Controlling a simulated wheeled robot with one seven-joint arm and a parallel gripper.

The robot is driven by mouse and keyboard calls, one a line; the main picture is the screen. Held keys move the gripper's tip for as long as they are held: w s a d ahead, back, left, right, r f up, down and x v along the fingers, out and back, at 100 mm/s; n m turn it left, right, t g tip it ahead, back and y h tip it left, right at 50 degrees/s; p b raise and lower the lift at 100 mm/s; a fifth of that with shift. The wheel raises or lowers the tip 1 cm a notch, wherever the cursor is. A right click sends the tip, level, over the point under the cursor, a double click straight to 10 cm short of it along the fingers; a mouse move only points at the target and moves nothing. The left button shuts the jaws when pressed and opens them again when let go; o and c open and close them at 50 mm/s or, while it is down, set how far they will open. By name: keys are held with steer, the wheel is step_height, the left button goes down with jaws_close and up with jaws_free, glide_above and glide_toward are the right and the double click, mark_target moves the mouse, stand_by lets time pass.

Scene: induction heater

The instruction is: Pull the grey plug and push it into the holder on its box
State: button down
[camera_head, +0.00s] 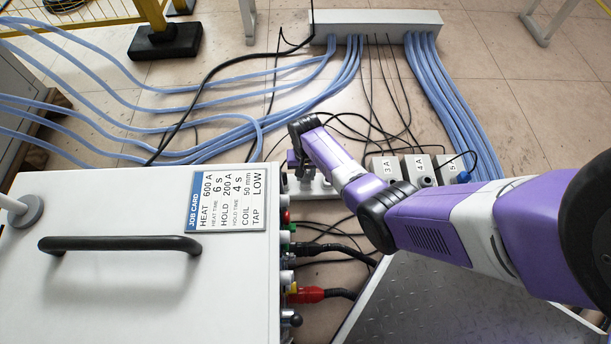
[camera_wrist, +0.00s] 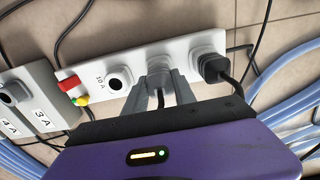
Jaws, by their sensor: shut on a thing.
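In the wrist view my gripper (camera_wrist: 161,96) is at the white socket strip (camera_wrist: 88,68), its two fingers on either side of the grey plug (camera_wrist: 160,76) and shut on it. The plug is at the strip's face; how deep it sits is hidden by the fingers. In the head view my gripper (camera_head: 300,172) is over the strip (camera_head: 318,189), mostly hidden by my arm. Grey boxes labelled 3 A (camera_head: 386,166), 4 A (camera_head: 418,168) and 5 (camera_head: 450,164) stand to the right. I cannot tell which box belongs to the plug.
A black plug (camera_wrist: 214,68) sits in the strip beside the grey plug. Red (camera_wrist: 68,85) and yellow-green parts are at its left end. The white cabinet (camera_head: 130,290) has connectors along its right side. Blue hoses (camera_head: 445,100) and black cables cross the floor.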

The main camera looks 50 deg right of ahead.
steer(key=shift+r+p, duration=2.45)
steer(key=shift+r, duration=0.1)
